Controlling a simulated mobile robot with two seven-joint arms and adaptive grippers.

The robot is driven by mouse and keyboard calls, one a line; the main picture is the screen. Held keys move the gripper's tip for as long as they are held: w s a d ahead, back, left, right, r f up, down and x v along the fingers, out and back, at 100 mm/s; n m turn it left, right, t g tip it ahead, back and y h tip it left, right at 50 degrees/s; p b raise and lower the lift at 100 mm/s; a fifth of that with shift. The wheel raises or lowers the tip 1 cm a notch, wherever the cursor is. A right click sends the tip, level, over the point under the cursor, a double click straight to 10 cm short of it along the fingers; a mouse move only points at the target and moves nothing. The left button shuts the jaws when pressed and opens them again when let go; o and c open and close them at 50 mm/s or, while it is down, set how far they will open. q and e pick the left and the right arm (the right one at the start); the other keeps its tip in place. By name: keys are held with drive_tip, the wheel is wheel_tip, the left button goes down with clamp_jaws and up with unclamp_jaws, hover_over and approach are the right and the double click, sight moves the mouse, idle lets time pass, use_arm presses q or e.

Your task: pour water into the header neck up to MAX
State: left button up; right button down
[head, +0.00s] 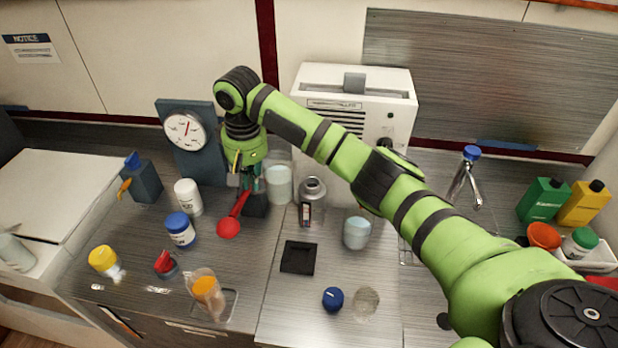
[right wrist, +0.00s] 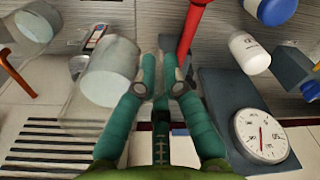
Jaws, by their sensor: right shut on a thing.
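A clear jug (head: 278,186) of pale water stands upright beside my right gripper (head: 251,180). The jug also shows large in the right wrist view (right wrist: 106,84), close against one finger. My right gripper (right wrist: 160,68) has its fingertips close together on what looks like the jug's side or handle; the exact contact is hidden. A silver-grey neck (head: 313,189) with a dark opening and a narrow strip on its front stands just right of the jug. Its MAX mark is too small to read. My left gripper is not in view.
A glass of water (head: 357,232) stands right of the neck. A white machine (head: 398,88) is behind. A dial gauge (head: 185,131) stands at left. Several bottles crowd the left counter.

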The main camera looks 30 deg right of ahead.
drive_tip(key=shift+n, duration=0.8)
drive_tip(key=w+p, duration=0.2)
drive_tip(key=w, duration=0.1)
drive_tip(key=w+a+f+p, duration=0.1)
drive_tip(key=w, duration=0.1)
drive_tip(key=shift+p, duration=0.4)
